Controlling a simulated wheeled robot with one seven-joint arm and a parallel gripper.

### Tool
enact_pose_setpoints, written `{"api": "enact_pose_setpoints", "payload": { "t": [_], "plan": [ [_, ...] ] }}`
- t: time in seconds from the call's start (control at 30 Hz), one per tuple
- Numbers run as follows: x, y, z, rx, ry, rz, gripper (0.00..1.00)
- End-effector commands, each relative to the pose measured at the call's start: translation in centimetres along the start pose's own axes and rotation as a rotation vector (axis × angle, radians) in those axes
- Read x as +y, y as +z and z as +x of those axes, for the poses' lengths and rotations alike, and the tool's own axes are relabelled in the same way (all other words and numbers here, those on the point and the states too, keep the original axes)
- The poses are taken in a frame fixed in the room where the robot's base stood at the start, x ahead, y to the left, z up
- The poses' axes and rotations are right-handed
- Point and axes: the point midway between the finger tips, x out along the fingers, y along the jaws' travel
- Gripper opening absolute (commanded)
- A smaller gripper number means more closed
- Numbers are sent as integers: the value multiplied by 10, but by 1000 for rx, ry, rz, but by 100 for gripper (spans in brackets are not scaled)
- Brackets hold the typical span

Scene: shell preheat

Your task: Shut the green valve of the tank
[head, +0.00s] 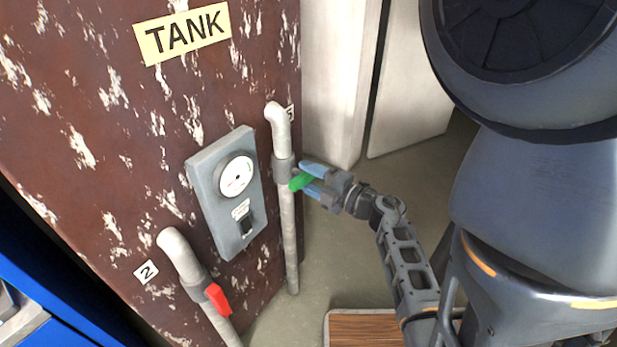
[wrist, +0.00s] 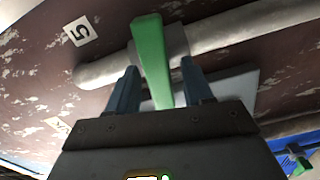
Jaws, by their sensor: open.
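The green valve handle (head: 299,181) is on the upright grey pipe (head: 289,230) at the right edge of the rusty brown tank (head: 110,130). In the wrist view the green handle (wrist: 150,55) lies roughly crosswise to the pipe (wrist: 235,30). My gripper (head: 306,178) is at the handle, coming from the right. In the wrist view my gripper's (wrist: 160,75) two blue fingers are apart, one on each side of the handle, with gaps showing. The handle's far end reaches beyond the fingertips over the pipe collar.
A second pipe with a red handle (head: 218,299) stands at the lower left beside label 2 (head: 146,271). A grey gauge box (head: 226,190) is on the tank between the pipes. Label 5 (wrist: 78,31) is by the green valve's pipe. Open floor (head: 400,180) lies right of the tank.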

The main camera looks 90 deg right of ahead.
Motion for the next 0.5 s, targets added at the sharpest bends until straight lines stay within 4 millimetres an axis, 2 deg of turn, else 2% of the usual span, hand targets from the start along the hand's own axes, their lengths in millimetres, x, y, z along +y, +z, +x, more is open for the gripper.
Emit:
{"api": "enact_pose_setpoints", "payload": {
  "t": [0.27,0.5],
  "plan": [
    [0,0,2,0,0,0,51],
    [0,0,2,0,0,0,29]
  ]
}}
